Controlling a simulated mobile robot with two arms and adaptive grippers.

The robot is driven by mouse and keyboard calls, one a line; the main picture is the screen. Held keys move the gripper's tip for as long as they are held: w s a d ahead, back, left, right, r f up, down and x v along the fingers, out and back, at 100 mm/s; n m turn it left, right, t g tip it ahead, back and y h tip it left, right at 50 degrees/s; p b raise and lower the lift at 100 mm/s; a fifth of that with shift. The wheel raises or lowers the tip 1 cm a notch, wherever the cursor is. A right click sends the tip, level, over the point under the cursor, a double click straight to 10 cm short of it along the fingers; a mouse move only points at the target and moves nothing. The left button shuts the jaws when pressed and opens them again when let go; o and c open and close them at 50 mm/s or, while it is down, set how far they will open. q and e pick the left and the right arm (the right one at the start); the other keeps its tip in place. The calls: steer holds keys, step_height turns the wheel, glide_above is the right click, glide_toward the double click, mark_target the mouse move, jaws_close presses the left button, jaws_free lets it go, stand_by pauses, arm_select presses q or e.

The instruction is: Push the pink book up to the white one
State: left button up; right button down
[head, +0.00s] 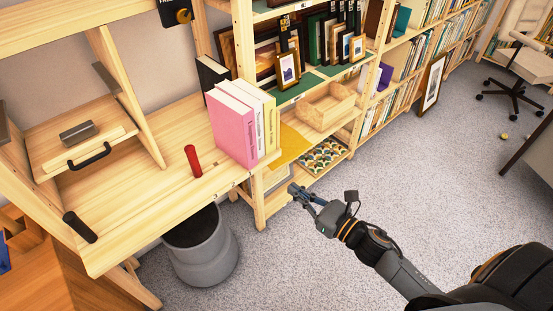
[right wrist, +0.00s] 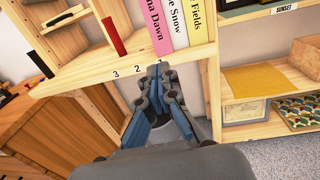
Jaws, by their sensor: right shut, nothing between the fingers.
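The pink book (head: 233,131) stands upright near the right end of the wooden desk. The white book (head: 257,114) stands beside it, with a yellow book on its far side. Any small gap between pink and white is too fine to tell. In the right wrist view the spines of the pink book (right wrist: 156,26) and the white book (right wrist: 177,22) show above the desk edge. My right gripper (head: 294,189) is shut and empty, out in front of the desk and below its top, apart from the books. It also shows in the right wrist view (right wrist: 158,70). My left gripper is not in view.
A yellow book (head: 270,122) ends the row. A red cylinder (head: 193,161) stands on the desk left of the books, and a black book (head: 211,73) is behind. A grey bin (head: 202,249) is under the desk. Shelves (head: 318,133) stand at right; the desktop between is bare.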

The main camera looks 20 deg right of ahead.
steer(key=p, duration=0.1)
glide_toward(252, 159)
steer(key=p+x, duration=0.1)
steer(key=x, duration=0.5)
steer(key=shift+w+a, duration=0.15)
steer(key=shift+w, duration=0.3)
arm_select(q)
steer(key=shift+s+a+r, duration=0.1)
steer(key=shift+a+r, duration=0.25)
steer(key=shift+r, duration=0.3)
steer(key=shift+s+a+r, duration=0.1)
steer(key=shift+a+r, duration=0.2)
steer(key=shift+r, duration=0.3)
arm_select(e)
steer(key=shift+b+x, duration=0.65)
steer(key=shift+x, duration=0.3)
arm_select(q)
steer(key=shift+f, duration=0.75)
arm_select(e)
steer(key=shift+w+a+f, duration=0.1)
steer(key=shift+w+a, duration=0.05)
steer(key=shift+w, duration=0.05)
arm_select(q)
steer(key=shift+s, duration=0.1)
